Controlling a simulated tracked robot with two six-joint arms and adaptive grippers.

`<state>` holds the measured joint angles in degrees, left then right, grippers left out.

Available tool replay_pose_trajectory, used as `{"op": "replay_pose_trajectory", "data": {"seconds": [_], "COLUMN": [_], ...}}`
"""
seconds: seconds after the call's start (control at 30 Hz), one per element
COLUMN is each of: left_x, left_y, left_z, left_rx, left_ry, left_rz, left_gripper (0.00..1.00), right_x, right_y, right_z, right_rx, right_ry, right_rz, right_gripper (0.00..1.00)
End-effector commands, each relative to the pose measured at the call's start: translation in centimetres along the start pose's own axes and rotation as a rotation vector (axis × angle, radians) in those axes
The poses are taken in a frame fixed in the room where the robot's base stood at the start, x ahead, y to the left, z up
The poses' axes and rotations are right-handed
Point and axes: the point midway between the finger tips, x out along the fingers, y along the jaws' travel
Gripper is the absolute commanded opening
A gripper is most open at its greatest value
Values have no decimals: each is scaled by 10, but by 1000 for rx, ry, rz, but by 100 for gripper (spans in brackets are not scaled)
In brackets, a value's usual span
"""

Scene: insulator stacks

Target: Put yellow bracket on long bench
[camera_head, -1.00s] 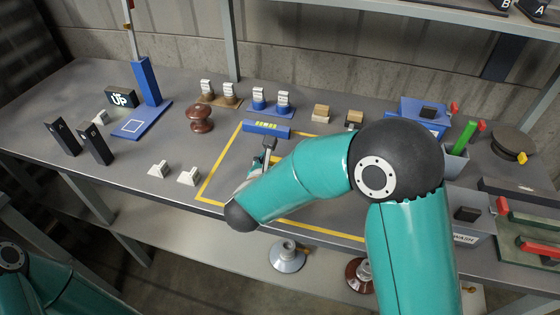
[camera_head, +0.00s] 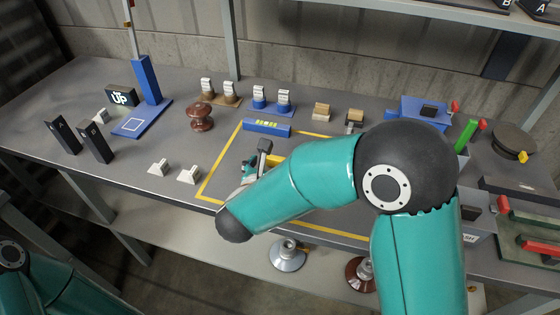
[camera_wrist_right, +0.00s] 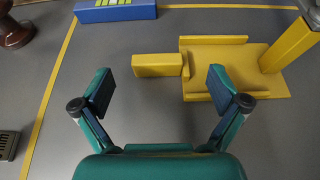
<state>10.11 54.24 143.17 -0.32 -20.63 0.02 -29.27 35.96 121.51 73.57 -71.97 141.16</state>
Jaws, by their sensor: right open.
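The yellow bracket (camera_wrist_right: 230,65) shows in the right wrist view as a flat plate with low walls, a slanting post at its right and a block pointing left. In the head view it is mostly hidden behind my right arm, with a small yellow part (camera_head: 275,160) showing. It appears to rest on the long grey bench (camera_head: 330,205), inside the yellow outline. My right gripper (camera_wrist_right: 160,88) is open, its fingers spread just short of the block, with nothing between them. In the head view the right gripper (camera_head: 249,169) is partly hidden. My left gripper is out of view.
A blue block (camera_head: 266,127) lies behind the bracket. A brown insulator (camera_head: 200,117) and two white pieces (camera_head: 158,167) stand to the left. A blue stand (camera_head: 147,85) rises further left. Bins and a round dark plate (camera_head: 511,141) crowd the right end.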

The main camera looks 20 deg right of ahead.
Motion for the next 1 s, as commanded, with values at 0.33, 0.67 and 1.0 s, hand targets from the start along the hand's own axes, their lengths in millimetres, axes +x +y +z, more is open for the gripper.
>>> {"op": "replay_pose_trajectory", "data": {"seconds": [0.33, 0.67, 1.0], "left_x": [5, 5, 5], "left_y": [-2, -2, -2], "left_z": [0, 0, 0], "left_rx": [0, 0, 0], "left_ry": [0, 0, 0], "left_rz": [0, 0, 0], "left_gripper": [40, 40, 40], "right_x": [-68, -87, -87], "right_y": [1, 0, 0], "right_z": [0, 0, 0], "right_rx": [-1, -1, 0], "right_ry": [-2, 0, 0], "right_rz": [4, -1, -1], "right_gripper": [98, 98, 98]}}
